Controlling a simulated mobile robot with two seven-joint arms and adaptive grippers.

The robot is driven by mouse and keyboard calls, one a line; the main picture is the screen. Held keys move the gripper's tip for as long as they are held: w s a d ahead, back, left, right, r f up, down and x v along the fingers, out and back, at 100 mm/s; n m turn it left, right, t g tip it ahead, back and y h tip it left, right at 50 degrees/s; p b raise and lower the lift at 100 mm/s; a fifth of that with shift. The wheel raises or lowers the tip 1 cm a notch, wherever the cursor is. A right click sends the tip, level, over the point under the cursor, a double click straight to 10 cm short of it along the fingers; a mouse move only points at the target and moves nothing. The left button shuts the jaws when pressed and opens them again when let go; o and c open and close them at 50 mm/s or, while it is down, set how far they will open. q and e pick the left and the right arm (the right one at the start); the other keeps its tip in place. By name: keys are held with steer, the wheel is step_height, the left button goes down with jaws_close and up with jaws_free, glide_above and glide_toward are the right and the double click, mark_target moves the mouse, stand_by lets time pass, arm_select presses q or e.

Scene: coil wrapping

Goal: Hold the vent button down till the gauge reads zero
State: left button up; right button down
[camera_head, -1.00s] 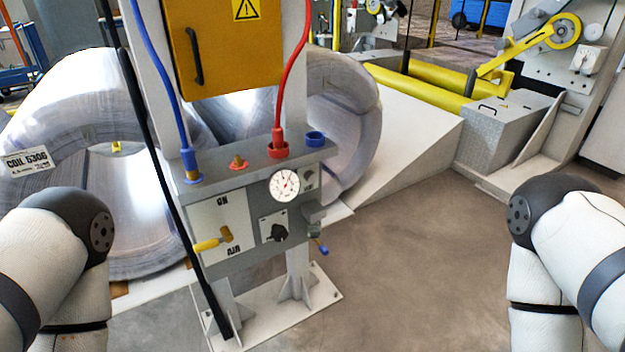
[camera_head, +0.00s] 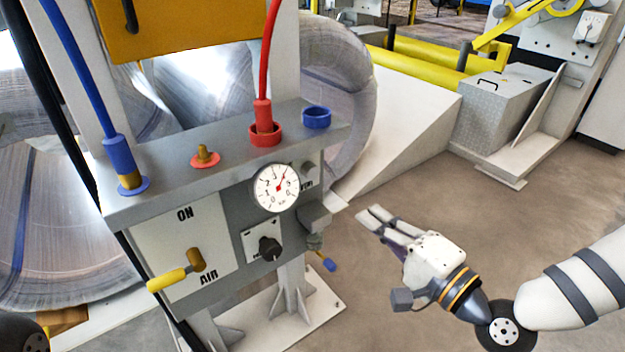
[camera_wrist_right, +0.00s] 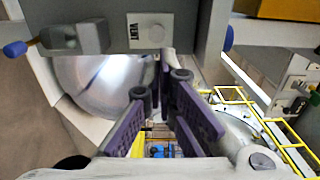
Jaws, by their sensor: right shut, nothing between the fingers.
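The vent button (camera_head: 308,168) is a small grey round knob on the right of the panel front, with a partly hidden label below it. It also shows beside its VENT label in the right wrist view (camera_wrist_right: 157,32). The gauge (camera_head: 276,187) is a white round dial left of the button; its red needle points up and right, among the middle figures. My right gripper (camera_head: 369,217) is shut and empty, right of the panel and apart from the button. Its purple fingers show in the right wrist view (camera_wrist_right: 165,72). My left gripper is out of view.
A yellow valve lever (camera_head: 172,278) and a black knob (camera_head: 268,249) stick out of the panel. A grey block (camera_head: 314,217) juts out below the button. Blue (camera_head: 85,75) and red (camera_head: 270,50) hoses rise from the top.

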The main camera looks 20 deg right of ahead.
mark_target(313, 172)
steer(key=shift+s, duration=0.15)
arm_select(q)
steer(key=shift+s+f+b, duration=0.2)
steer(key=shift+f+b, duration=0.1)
steer(key=shift+b, duration=0.05)
arm_select(e)
steer(key=x, duration=1.4)
steer(key=shift+f, duration=0.1)
